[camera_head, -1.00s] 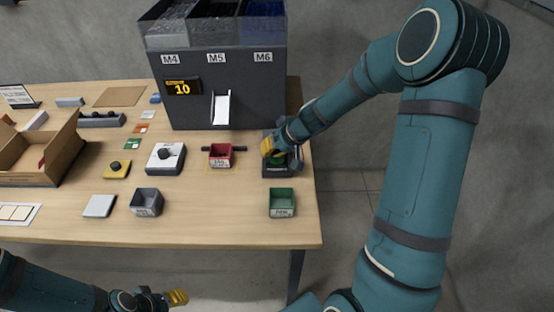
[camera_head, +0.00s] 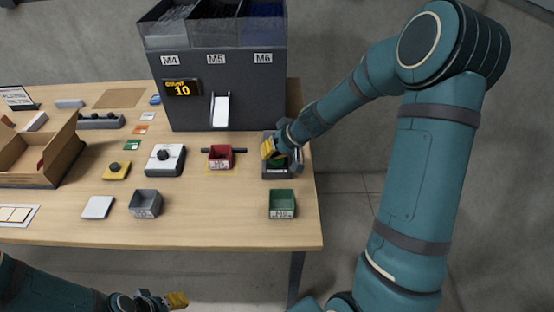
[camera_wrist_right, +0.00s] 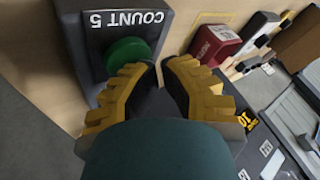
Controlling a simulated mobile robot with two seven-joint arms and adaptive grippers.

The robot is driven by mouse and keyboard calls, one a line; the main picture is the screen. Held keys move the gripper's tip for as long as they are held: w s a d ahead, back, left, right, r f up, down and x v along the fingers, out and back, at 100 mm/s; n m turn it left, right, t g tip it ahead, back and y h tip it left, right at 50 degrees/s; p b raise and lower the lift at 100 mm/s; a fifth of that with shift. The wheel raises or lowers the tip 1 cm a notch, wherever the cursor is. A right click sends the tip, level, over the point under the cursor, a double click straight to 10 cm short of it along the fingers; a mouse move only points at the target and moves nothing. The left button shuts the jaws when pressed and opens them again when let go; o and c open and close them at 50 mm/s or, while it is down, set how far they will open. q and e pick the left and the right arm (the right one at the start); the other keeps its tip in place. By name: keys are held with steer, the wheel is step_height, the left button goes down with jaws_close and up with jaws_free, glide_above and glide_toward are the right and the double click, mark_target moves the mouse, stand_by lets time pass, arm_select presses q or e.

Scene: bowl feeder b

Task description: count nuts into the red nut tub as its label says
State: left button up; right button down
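The red nut tub (camera_head: 220,158) stands on the table below the white chute (camera_head: 221,108) of the dark feeder; its label is too small to read. It also shows in the right wrist view (camera_wrist_right: 215,45). My right gripper (camera_head: 268,149) is over the dark button box (camera_head: 277,172) right of the tub. In the right wrist view this box reads "COUNT 5" and has a green button (camera_wrist_right: 128,58). The fingertips (camera_wrist_right: 160,68) are close together beside the button, with nothing between them; contact is unclear. My left gripper (camera_head: 176,300) is low, off the table's front edge.
A green tub (camera_head: 282,204) and a grey tub (camera_head: 146,203) stand in front. A white knob box (camera_head: 165,160) and an open carton (camera_head: 35,160) are further left.

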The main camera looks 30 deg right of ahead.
mark_target(272, 159)
steer(key=shift+f+b, duration=0.25)
steer(key=shift+b, duration=0.05)
steer(key=shift+r, duration=0.1)
stand_by(0.5)
steer(key=shift+r+p, duration=0.5)
steer(key=shift+r, duration=0.25)
steer(key=shift+r, duration=0.15)
steer(key=shift+r+p, duration=1.8)
steer(key=shift+r, duration=0.6)
